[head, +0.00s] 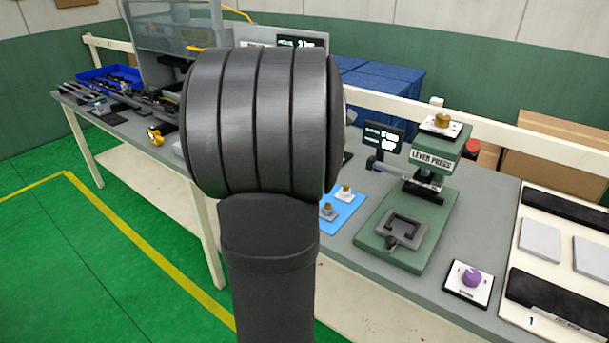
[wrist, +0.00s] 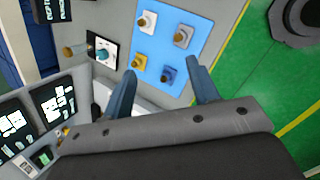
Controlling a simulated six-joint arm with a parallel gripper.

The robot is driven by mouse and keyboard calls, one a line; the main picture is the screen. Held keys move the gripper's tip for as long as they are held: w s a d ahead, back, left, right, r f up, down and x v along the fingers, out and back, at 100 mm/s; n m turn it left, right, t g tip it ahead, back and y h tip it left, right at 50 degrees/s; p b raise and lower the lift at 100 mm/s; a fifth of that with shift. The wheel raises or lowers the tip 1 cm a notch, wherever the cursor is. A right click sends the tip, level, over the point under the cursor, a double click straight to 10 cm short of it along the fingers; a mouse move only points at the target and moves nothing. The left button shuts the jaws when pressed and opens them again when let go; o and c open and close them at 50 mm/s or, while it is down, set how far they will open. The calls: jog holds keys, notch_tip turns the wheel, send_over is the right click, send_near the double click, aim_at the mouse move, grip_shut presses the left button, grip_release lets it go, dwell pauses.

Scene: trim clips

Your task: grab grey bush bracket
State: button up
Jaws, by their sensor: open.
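The grey bush bracket (wrist: 184,38) stands on a blue mat (wrist: 205,25) in the wrist view, at the mat's upper right, with a brown bush on it. It also shows in the head view (head: 328,213), just right of my arm. A white bracket (wrist: 147,20), a yellow bracket (wrist: 139,63) and a blue bracket (wrist: 168,75) share the mat. My gripper (wrist: 161,66) is open and empty, its two dark blue fingers apart. The yellow and blue brackets appear between the fingertips, with the grey one beyond them. My arm hides the gripper in the head view.
A green lever press (head: 420,220) stands right of the mat. A card with a purple knob (head: 473,279) lies at the front edge. In the wrist view a teal-knobbed card (wrist: 102,52) lies left of the mat, with display screens (wrist: 15,125) at lower left.

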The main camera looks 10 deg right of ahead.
jog(key=w+a+f+n+g, duration=0.3)
jog(key=w+a+f, duration=0.1)
jog(key=f, duration=0.2)
jog(key=x, duration=1.1)
jog(key=shift+s+d+f, duration=0.1)
jog(key=shift+s+d, duration=0.05)
jog(key=shift+s, duration=0.05)
jog(key=shift+d+x, duration=0.1)
jog(key=shift+x, duration=1.3)
jog(key=shift+d+x, duration=0.15)
jog(key=shift+x, duration=1.3)
jog(key=shift+w, duration=0.1)
jog(key=c, duration=1.1)
jog(key=shift+o, duration=0.2)
